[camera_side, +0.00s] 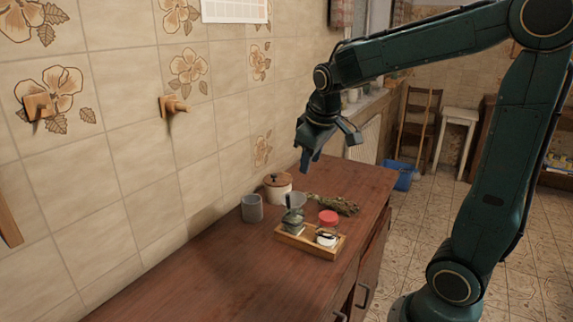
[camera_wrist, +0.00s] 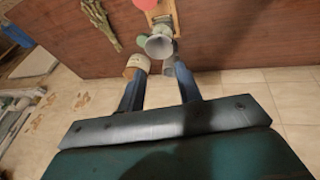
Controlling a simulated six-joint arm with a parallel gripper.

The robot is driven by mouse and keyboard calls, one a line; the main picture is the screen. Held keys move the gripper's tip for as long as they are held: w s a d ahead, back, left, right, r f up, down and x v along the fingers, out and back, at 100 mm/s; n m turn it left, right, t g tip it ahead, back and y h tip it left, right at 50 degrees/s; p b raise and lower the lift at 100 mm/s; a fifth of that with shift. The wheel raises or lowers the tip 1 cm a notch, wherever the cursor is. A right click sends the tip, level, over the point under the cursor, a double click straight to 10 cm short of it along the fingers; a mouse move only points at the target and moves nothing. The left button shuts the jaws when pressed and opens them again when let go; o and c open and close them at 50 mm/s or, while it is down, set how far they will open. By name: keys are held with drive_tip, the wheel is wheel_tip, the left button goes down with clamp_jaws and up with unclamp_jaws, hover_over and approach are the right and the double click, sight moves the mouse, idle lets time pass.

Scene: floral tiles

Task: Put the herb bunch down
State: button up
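The herb bunch (camera_side: 332,205), a dry grey-green bundle, lies on the brown wooden counter (camera_side: 230,280) behind the small wooden tray. It also shows at the upper left of the wrist view (camera_wrist: 101,24). My gripper (camera_side: 331,150) is above the far part of the counter, clear of the bunch. In the wrist view my gripper (camera_wrist: 159,72) has its two fingers apart with nothing held between them, and the bunch is off to the left of them.
A wooden tray (camera_side: 287,240) holds a red-lidded jar (camera_side: 328,232) and a greenish jar (camera_side: 292,221). A grey cup (camera_side: 252,209) and a wood-lidded canister (camera_side: 278,190) stand near the tiled wall. Two wooden pegs (camera_side: 38,106) (camera_side: 173,105) stick out from the wall. The near counter is clear.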

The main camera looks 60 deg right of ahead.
drive_tip(key=s+a+r+t+y, duration=0.1)
drive_tip(key=s+a+t+y, duration=0.1)
drive_tip(key=s+a, duration=1)
drive_tip(key=s, duration=0.3)
drive_tip(key=shift+s+y, duration=0.15)
drive_tip(key=shift+y, duration=0.25)
